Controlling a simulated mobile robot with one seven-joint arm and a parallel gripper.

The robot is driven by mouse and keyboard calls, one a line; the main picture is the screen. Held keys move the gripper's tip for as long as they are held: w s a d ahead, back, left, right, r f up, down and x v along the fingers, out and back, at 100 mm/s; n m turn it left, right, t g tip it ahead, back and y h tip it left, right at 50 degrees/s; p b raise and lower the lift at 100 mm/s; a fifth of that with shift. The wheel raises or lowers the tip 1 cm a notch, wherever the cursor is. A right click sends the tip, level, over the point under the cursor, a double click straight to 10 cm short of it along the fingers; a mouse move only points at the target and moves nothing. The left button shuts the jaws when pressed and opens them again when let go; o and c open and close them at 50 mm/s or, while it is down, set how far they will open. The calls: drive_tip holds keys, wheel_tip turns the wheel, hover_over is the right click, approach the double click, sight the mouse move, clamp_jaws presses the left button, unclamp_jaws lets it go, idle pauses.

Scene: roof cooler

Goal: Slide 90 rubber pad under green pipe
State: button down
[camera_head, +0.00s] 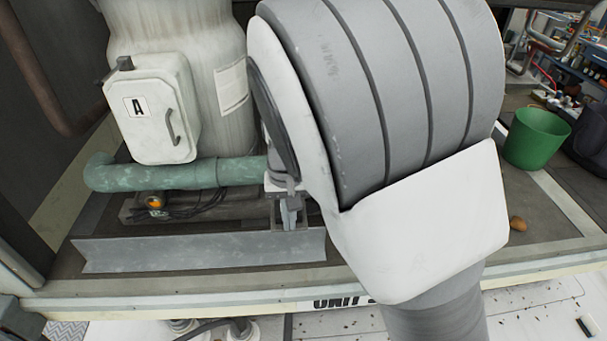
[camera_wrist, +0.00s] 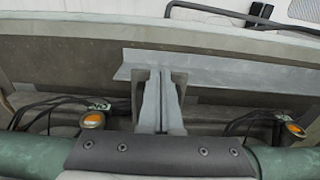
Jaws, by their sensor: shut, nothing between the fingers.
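The green pipe (camera_head: 170,176) runs level in front of the pale tank, with an elbow at its left end. It also shows along the bottom of the wrist view (camera_wrist: 35,158). A dark bar with screws, seemingly my gripper's body, crosses in front of its middle there. My gripper (camera_wrist: 162,74) is shut and empty, its pale grey fingers together by an upright brown bracket. In the head view my gripper (camera_head: 289,226) is small and partly hidden by my arm near the pipe's right visible end. I cannot make out a rubber pad marked 90.
A grey metal angle strip (camera_head: 200,252) lies along the front ledge. Cables and an orange-lit device (camera_head: 155,201) sit below the pipe. A white hatch marked A (camera_head: 155,110) is above it. A green bucket (camera_head: 537,138) stands at the right. My arm hides the centre.

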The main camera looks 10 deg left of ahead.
drive_tip(key=shift+w, duration=0.1)
drive_tip(key=w, duration=0.2)
drive_tip(key=w+a, duration=0.1)
drive_tip(key=w, duration=0.2)
drive_tip(key=shift+w+a+p, duration=0.2)
drive_tip(key=shift+w+p, duration=0.15)
drive_tip(key=shift+s, duration=0.15)
idle(0.3)
